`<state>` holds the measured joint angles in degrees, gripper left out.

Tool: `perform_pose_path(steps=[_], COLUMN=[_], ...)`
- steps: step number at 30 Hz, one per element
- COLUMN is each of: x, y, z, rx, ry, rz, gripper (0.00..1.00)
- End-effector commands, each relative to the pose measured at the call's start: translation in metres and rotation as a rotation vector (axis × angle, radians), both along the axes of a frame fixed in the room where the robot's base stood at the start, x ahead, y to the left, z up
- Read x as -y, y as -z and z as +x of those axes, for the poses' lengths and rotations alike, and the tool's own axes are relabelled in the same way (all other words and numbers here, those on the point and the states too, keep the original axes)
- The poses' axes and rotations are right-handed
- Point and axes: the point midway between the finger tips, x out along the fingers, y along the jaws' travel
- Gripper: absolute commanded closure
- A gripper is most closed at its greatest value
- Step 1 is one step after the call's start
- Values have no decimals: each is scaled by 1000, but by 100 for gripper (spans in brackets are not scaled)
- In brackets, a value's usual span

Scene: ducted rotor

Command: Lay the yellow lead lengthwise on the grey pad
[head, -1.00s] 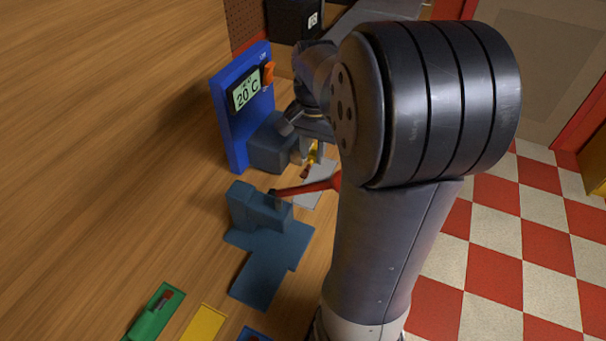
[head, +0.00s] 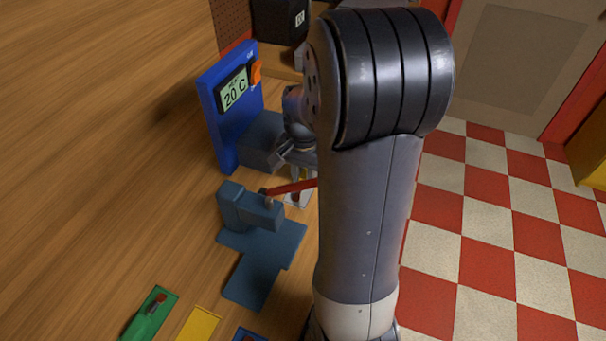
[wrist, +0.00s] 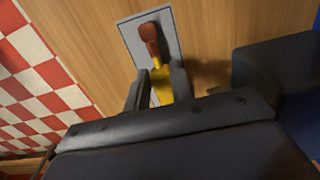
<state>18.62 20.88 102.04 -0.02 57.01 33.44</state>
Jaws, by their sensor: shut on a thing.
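My gripper (wrist: 160,88) is shut on the yellow lead (wrist: 162,84), which shows between the two dark fingers in the wrist view. The lead's red-brown end (wrist: 149,36) points away from the fingers, over the grey pad (wrist: 171,36). The lead lies roughly along the pad's long direction. I cannot tell whether it touches the pad. In the head view my arm hides most of the gripper and lead. Part of the pad (head: 302,201) shows there below the gripper, beside a red bar.
A blue panel (head: 220,115) reading 20 C stands behind, with a blue-grey block beside it. A blue-grey fixture (head: 245,212) with a red bar (head: 290,188) is close to the gripper. Green (head: 140,318) and yellow (head: 200,325) trays lie in front. Wooden table is clear at left.

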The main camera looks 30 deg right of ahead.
Motion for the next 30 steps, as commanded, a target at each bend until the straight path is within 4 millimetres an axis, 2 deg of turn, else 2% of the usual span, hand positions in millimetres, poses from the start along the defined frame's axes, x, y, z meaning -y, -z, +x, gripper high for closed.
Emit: perform_pose_path(steps=[1,8,15,19,23,30], x=[0,0,0,0,0,0], y=[1,1,0,-8,-31,-84], z=[0,0,0,1,1,1], rx=[0,0,0,2,5,5], ry=[0,0,0,0,0,0], rz=[0,0,0,-1,-2,-2], gripper=[75,56,55,55,55,55])
